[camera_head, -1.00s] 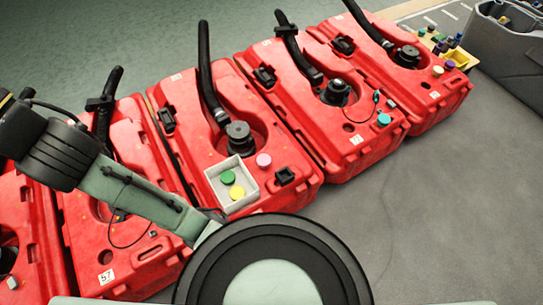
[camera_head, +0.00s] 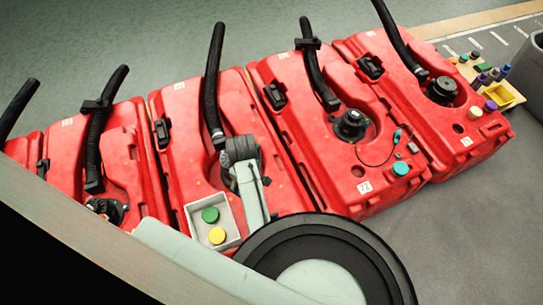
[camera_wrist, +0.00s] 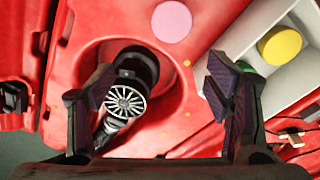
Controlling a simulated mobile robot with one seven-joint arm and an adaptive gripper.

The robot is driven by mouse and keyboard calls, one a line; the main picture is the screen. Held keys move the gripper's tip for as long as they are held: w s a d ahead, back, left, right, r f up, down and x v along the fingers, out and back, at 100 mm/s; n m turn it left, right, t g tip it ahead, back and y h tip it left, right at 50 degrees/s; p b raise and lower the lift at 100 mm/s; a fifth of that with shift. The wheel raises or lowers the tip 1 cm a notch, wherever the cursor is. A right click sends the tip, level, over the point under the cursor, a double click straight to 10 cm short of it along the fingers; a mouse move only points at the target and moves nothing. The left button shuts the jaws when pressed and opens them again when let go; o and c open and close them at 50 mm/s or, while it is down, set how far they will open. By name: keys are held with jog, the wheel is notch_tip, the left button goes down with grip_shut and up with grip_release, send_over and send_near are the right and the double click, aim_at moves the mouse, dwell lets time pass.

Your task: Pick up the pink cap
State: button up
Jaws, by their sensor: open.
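The pink cap (camera_wrist: 172,21) lies on the red tank's top surface, at the upper middle of the wrist view. It is a flat round disc, beside the white tray (camera_wrist: 243,35). My gripper (camera_wrist: 157,85) is open and empty, its fingers spread over the tank's round recess with the black fitting. The cap is beyond the fingertips, above the gap between them in the picture. In the head view my arm covers the cap's place, so the cap is hidden there, and my gripper's fingers cannot be made out.
The white tray (camera_head: 187,218) holds a green cap (camera_head: 210,214) and a yellow cap (camera_head: 217,236). A black fitting (camera_wrist: 126,100) with a grey wheel sits in the recess. A teal cap (camera_head: 400,169) lies on the tank to the right. Black hoses (camera_head: 213,75) rise from the tanks.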

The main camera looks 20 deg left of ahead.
jog(key=shift+s+d+f+g+h, duration=0.2)
jog(key=shift+s+d+f+g, duration=0.1)
jog(key=shift+d+f, duration=0.35)
jog(key=shift+s+d+f+g+h, duration=0.2)
jog(key=shift+s+d+f+g, duration=0.1)
jog(key=shift+d+f, duration=0.3)
notch_tip(320, 180, down, 4)
jog(key=shift+a+r, duration=0.1)
jog(key=shift+r, duration=0.1)
jog(key=shift+a+f+p, duration=0.2)
jog(key=shift+f+p, duration=0.25)
jog(key=shift+f, duration=2.6)
jog(key=shift+c, duration=0.2)
jog(key=c, duration=1)
